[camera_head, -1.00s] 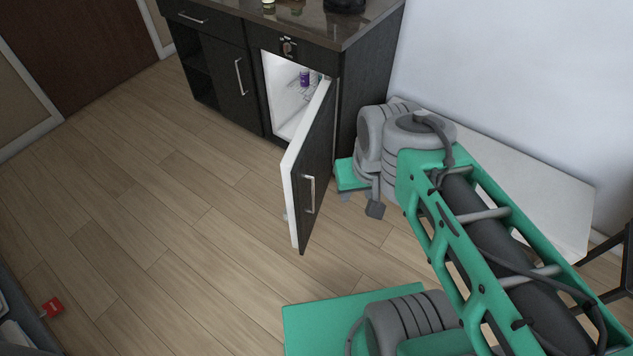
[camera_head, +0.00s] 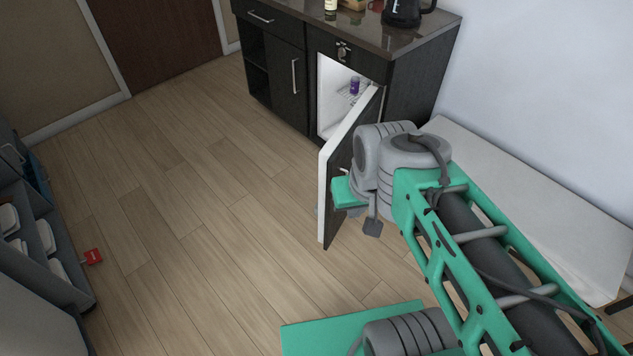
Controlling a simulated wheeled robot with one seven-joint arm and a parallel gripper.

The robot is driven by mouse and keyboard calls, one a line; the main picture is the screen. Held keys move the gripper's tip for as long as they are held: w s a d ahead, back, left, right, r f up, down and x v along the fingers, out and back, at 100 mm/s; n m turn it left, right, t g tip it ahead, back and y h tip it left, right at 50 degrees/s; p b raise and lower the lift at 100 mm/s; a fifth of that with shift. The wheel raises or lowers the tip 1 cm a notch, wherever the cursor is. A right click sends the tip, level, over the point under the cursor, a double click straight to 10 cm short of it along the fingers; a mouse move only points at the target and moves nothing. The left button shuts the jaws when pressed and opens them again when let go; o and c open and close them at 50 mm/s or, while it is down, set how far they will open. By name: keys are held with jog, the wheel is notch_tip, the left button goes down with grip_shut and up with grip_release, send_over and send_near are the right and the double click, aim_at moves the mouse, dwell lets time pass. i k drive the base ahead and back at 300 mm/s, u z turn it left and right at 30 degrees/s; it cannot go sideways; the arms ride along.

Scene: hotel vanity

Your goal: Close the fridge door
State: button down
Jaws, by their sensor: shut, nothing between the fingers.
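The fridge door (camera_head: 332,190) is a white-edged dark panel hinged at the right of the fridge opening. It stands wide open, swung out over the floor toward me. The fridge (camera_head: 330,85) is a white-lined compartment in the dark cabinet, with a purple item (camera_head: 355,85) on a wire rack inside. My green and grey arm covers part of the door's dark outer face and most of its handle. I cannot tell whether the arm touches the door.
The cabinet counter (camera_head: 375,33) holds a black kettle (camera_head: 402,12) and a bottle. A white low bench (camera_head: 545,205) stands along the wall at right.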

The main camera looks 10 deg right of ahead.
aim_at(334, 160)
jog(key=z, duration=0.8)
jog(key=k, duration=0.15)
jog(key=u, duration=1.7)
jog(key=i, duration=0.8)
jog(key=z, duration=0.45)
